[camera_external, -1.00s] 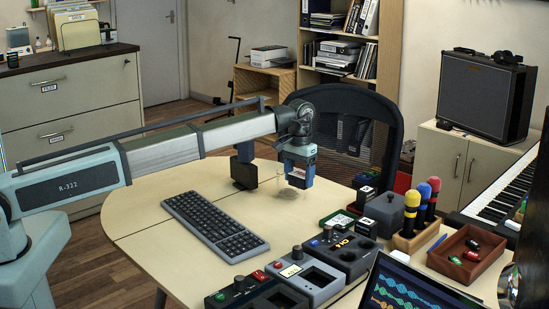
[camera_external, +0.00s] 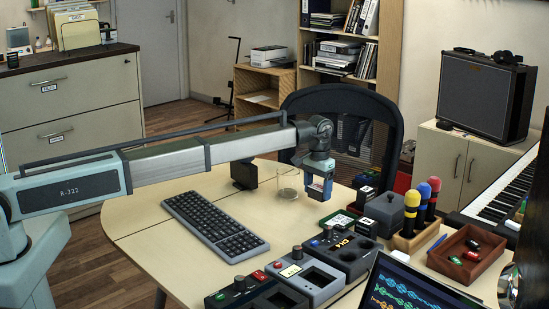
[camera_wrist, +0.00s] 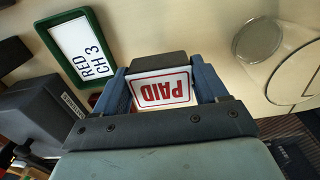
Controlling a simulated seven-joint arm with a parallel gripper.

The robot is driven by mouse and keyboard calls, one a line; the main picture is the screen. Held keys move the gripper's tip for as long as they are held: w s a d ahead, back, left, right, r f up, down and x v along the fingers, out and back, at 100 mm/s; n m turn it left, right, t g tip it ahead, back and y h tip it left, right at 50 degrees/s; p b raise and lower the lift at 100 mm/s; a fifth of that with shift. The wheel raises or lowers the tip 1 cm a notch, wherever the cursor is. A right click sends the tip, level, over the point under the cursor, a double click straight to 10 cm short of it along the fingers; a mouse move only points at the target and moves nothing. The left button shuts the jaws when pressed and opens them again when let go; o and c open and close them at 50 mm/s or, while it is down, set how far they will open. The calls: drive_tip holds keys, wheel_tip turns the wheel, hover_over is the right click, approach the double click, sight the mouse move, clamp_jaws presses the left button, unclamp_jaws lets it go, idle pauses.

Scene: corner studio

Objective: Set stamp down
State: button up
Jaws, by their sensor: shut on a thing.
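My gripper (camera_external: 319,190) is over the light round table (camera_external: 150,240), right of the keyboard. Its blue fingers are shut on the stamp (camera_wrist: 161,90), which shows a white label with red "PAID" lettering, upside down in the wrist view. The stamp's underside is hidden. In the external view the gripper hides most of the stamp, and I cannot tell whether it touches the table. A green-framed tray (camera_wrist: 46,36) with a white "RED CH 3" card lies beside the gripper, at upper left in the wrist view; it also shows in the external view (camera_external: 326,221).
A clear glass (camera_external: 288,183) stands just left of the gripper. A black keyboard (camera_external: 215,225) lies further left. Control boxes (camera_external: 300,278), a dark grey box (camera_external: 386,214), a wooden holder with microphones (camera_external: 413,240) and a brown tray (camera_external: 462,275) crowd the right front.

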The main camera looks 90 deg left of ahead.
sight(317, 198)
drive_tip(key=shift+f, duration=1.8)
drive_tip(key=shift+f, duration=0.2)
drive_tip(key=o, duration=1.1)
drive_tip(key=shift+c, duration=0.2)
wheel_tip(317, 198, up, 12)
drive_tip(key=shift+r, duration=0.2)
